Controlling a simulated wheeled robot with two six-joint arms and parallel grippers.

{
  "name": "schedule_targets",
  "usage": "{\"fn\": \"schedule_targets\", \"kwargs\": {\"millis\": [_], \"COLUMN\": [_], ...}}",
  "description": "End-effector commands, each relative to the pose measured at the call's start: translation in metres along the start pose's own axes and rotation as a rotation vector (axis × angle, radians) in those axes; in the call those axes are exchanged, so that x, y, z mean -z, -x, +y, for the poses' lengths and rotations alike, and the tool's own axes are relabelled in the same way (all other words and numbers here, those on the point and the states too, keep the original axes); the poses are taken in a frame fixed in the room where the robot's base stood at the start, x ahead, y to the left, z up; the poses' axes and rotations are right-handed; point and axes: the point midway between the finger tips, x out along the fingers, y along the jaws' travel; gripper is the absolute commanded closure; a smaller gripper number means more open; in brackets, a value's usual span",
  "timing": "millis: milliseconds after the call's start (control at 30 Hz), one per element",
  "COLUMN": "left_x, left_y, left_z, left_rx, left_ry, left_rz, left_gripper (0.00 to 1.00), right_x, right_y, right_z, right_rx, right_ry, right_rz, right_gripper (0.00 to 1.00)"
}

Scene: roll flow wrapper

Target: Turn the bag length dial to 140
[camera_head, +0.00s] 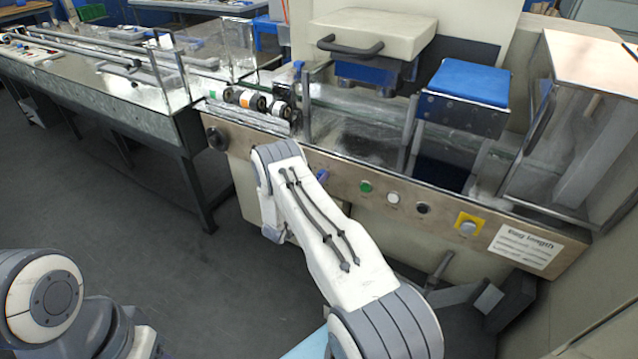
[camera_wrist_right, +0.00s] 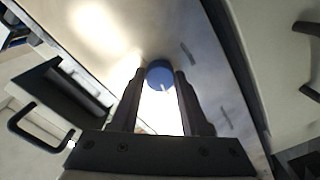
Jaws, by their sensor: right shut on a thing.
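A round blue dial (camera_wrist_right: 159,70) with a small pale pointer mark sits on the metal panel in the right wrist view. My right gripper (camera_wrist_right: 160,80) has its two dark fingers on either side of the dial and is shut on it. The pointer mark is at the dial's lower edge; I cannot read a scale value. In the head view my right arm hides the gripper. A small blue knob (camera_head: 322,176) shows there beside the arm; I cannot tell whether it is the same dial.
Along the front panel are a green button (camera_head: 366,187), a white button (camera_head: 393,198), a black knob (camera_head: 423,208) and a yellow-plated button (camera_head: 467,225). A clear guard box (camera_head: 570,130) stands at the right. Open floor (camera_head: 120,225) lies to the left.

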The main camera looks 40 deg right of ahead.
Motion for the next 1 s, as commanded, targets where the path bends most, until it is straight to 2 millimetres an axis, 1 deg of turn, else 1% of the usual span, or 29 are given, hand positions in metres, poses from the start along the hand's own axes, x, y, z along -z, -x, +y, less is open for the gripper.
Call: {"fn": "schedule_targets", "kwargs": {"millis": [200, 567, 600, 667, 700, 1000], "left_x": [-0.0001, -0.0001, -0.0001, -0.0001, -0.0001, -0.0001], "left_y": [-0.0017, -0.0017, -0.0017, -0.0017, -0.0017, -0.0017], "left_z": [-0.0001, -0.0001, -0.0001, -0.0001, -0.0001, -0.0001], "left_rx": [0.0, 0.0, 0.0, 0.0, 0.0, 0.0], "left_ry": [0.0, 0.0, 0.0, 0.0, 0.0, 0.0], "left_rz": [0.0, 0.0, 0.0, 0.0, 0.0, 0.0], "left_gripper": [0.5, 0.5, 0.5, 0.5, 0.5, 0.5], "right_x": [0.0003, 0.0004, 0.0005, 0.0004, 0.0003, -0.0002], "right_y": [0.0007, 0.0008, 0.0008, 0.0007, 0.0006, 0.0012], "right_z": [-0.0008, -0.0009, -0.0009, -0.0008, -0.0007, -0.0002], "right_rx": [0.003, 0.003, 0.003, 0.003, 0.003, 0.002], "right_ry": [0.036, 0.04, 0.039, 0.039, 0.039, 0.038], "right_rz": [0.001, 0.001, 0.001, 0.001, 0.001, 0.0], "right_gripper": [1.0, 1.0, 0.51, 0.28, 0.24, 0.24]}}
